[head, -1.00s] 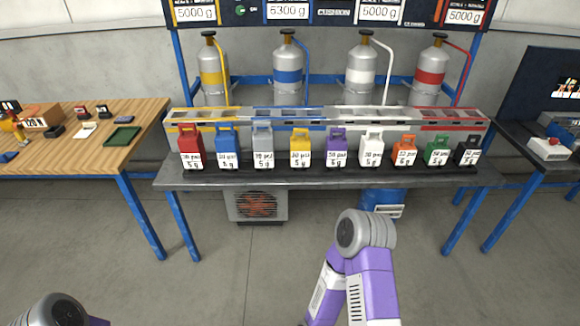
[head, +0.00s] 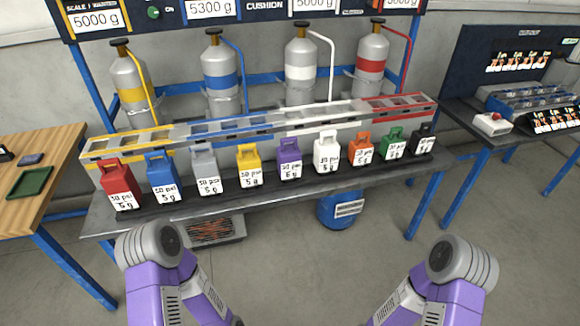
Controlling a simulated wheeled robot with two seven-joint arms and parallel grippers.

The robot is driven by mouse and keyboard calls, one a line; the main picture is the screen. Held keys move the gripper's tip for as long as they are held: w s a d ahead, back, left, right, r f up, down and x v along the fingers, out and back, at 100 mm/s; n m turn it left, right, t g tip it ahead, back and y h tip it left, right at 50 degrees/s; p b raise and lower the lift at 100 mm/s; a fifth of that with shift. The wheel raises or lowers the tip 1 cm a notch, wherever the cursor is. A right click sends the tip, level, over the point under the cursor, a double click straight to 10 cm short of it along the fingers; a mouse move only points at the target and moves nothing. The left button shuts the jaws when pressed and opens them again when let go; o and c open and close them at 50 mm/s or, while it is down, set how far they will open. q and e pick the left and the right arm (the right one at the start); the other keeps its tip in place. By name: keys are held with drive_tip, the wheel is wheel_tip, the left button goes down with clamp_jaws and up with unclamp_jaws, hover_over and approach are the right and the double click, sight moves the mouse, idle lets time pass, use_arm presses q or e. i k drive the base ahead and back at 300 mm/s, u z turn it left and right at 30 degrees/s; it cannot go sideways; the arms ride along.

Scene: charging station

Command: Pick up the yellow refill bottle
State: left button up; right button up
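The yellow refill bottle (head: 248,158) stands upright in a row of small bottles along the front of the station table. It has a loop handle on top and a white label on its front. It is between a grey bottle (head: 205,164) and a purple bottle (head: 290,156). Nothing touches it from my side. Both my arms show only purple links and grey joints at the lower left and lower right, well short of the row. Both my grippers are out of view below the picture.
The dark station table (head: 100,219) carries other bottles, including red (head: 118,183), blue (head: 160,171) and white (head: 327,149). A sloped rack (head: 262,125) runs close behind them. Grey gas cylinders (head: 219,70) stand at the back. A wooden table (head: 55,150) is at left.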

sight(249, 162)
drive_tip(key=z, duration=0.05)
drive_tip(key=i, duration=0.75)
drive_tip(key=u, duration=0.8)
drive_tip(key=i, duration=0.4)
drive_tip(key=u, duration=0.4)
